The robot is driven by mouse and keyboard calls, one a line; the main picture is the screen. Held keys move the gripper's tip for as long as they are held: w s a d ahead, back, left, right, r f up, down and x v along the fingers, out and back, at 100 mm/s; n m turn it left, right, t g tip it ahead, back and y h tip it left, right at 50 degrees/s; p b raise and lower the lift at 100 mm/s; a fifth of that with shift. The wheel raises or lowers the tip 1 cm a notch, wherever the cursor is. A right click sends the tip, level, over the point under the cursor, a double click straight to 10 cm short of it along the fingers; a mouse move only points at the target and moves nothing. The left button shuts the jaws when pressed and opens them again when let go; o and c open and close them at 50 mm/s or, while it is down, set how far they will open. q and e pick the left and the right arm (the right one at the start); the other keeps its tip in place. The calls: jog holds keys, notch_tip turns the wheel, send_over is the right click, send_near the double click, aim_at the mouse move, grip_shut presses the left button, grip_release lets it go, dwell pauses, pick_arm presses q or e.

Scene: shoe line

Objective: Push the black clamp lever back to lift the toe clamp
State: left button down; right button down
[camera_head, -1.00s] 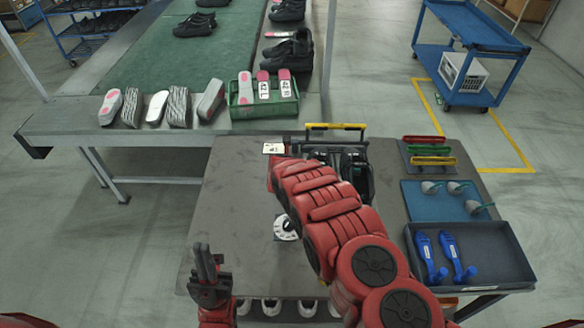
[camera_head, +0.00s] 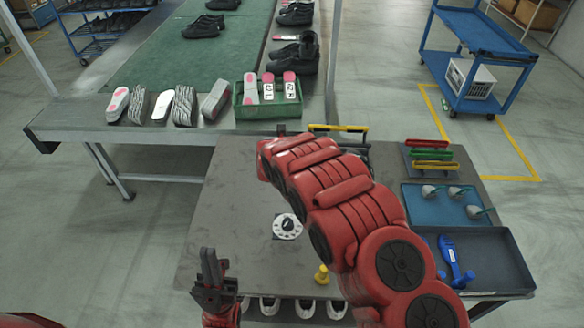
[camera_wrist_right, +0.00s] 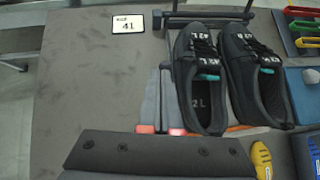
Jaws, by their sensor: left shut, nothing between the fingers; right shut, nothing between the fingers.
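A pair of dark shoes (camera_wrist_right: 225,75) stands in a fixture in the right wrist view, with an insole marked 2L showing in the left shoe. A black bar (camera_wrist_right: 205,17) crosses at their far end. I cannot tell whether it is the clamp lever. In the head view a yellow-topped bar (camera_head: 338,128) shows behind my right arm, which hides most of the fixture. My right gripper (camera_wrist_right: 166,78) is shut and empty, just left of the shoes. My left gripper (camera_head: 209,259) is shut, empty and upright near the table's front left, well away from the fixture.
On the right are coloured handles (camera_head: 432,155), a blue mat (camera_head: 420,205) and a dark tray (camera_head: 505,245) with a blue tool. A card marked 41 (camera_wrist_right: 127,24) lies left of the fixture.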

jog(key=r+p, duration=0.1)
jog(key=r, duration=0.2)
jog(key=s+r+p, duration=0.1)
jog(key=r, duration=0.1)
jog(key=shift+a+r+p, duration=0.15)
jog(key=shift+r+p, duration=0.05)
jog(key=shift+p, duration=0.15)
jog(key=shift+f, duration=0.1)
